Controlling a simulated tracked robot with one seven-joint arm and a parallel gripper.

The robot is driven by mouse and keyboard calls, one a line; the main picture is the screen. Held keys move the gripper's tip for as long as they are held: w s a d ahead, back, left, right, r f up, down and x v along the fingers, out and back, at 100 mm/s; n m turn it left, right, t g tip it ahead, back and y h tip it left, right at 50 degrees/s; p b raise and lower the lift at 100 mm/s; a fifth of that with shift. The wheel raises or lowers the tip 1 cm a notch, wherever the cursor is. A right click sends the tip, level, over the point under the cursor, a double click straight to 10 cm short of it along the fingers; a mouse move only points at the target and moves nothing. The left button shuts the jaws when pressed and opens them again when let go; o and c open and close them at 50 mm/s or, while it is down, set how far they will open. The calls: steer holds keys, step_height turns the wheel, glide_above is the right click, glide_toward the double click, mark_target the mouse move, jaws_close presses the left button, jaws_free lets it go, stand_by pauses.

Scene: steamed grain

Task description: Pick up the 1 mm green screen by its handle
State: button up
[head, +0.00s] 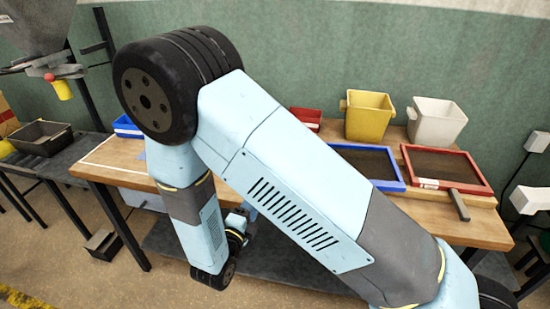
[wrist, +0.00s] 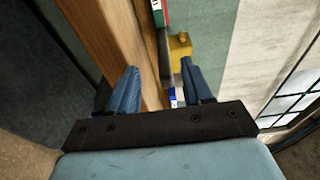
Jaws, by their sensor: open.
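My gripper (wrist: 158,82) is open and empty in the wrist view, with its two blue fingers well apart. Beyond the fingers, a small dark green strip with a red edge and white label (wrist: 160,14) shows at the top; it may be the green screen's frame, but I cannot be sure. A dark handle-like bar (wrist: 165,55) runs down from it, beyond the fingertips and apart from them. In the head view no green-framed screen shows clearly, and my arm covers much of the table. The gripper fingers cannot be made out there.
The wooden table (head: 480,228) carries a blue-framed screen (head: 398,187), a red-framed screen (head: 408,160) with a dark handle (head: 460,205), a yellow bin (head: 368,118) and a white bin (head: 436,122). A blue tray (head: 127,127) is at left. The wooden edge (wrist: 110,45) lies close in the wrist view.

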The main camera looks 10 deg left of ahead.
steer(key=shift+d+x, duration=0.2)
steer(key=shift+x, duration=4.2)
steer(key=shift+r, duration=0.15)
steer(key=shift+s, duration=0.1)
jaws_close()
